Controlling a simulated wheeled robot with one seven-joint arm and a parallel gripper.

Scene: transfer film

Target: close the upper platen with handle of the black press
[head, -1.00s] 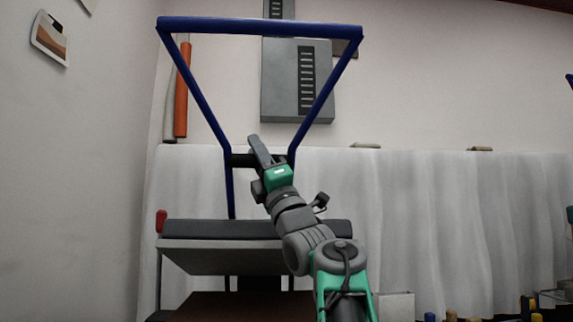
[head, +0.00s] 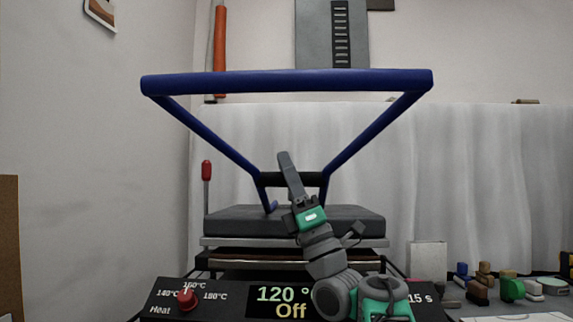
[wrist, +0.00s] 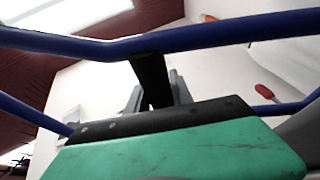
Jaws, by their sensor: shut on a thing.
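The black press stands ahead, its upper platen (head: 345,221) a dark slab that looks nearly level above the brown lower part (head: 235,257). A thin gap seems to show between them. The blue handle (head: 290,82) rises from the platen as a wide frame tilted toward me. A black crossbar (head: 312,180) joins its two arms low down. My gripper (head: 288,172) is shut on this crossbar. In the wrist view, the blue handle (wrist: 215,38) crosses the top, and the grey fingers of my gripper (wrist: 155,95) are around the black bar (wrist: 150,75).
The front panel shows a red heat dial (head: 187,299) and a display (head: 281,302) reading 120° and Off. A red-tipped lever (head: 207,170) stands at the left. A white box (head: 428,258) and several small coloured blocks (head: 510,289) lie to the right.

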